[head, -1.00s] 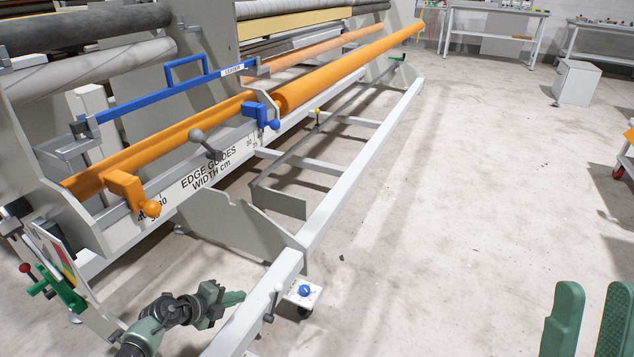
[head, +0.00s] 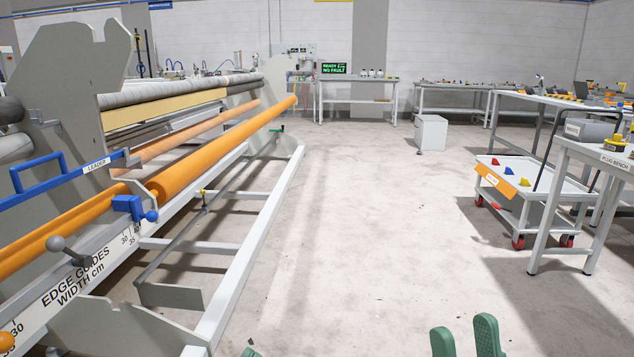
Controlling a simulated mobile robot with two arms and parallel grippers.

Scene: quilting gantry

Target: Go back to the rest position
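My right gripper (head: 463,333) shows at the bottom edge, right of centre. Its two green fingers stand upright with a gap between them, and I see nothing in the gap. Only a small green tip of my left gripper (head: 250,352) shows at the bottom edge, near the gantry's frame rail; the rest is out of the picture, so its opening cannot be told. The quilting gantry fills the left side, with an orange roller (head: 222,149), a blue leader bar (head: 62,178) and a blue edge guide (head: 129,207).
A white trolley (head: 533,187) with small coloured pieces stands at the right, beside the plug bench (head: 600,150). A white cabinet (head: 431,133) stands farther back. Benches line the back wall. The pale floor (head: 370,220) in the middle is clear.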

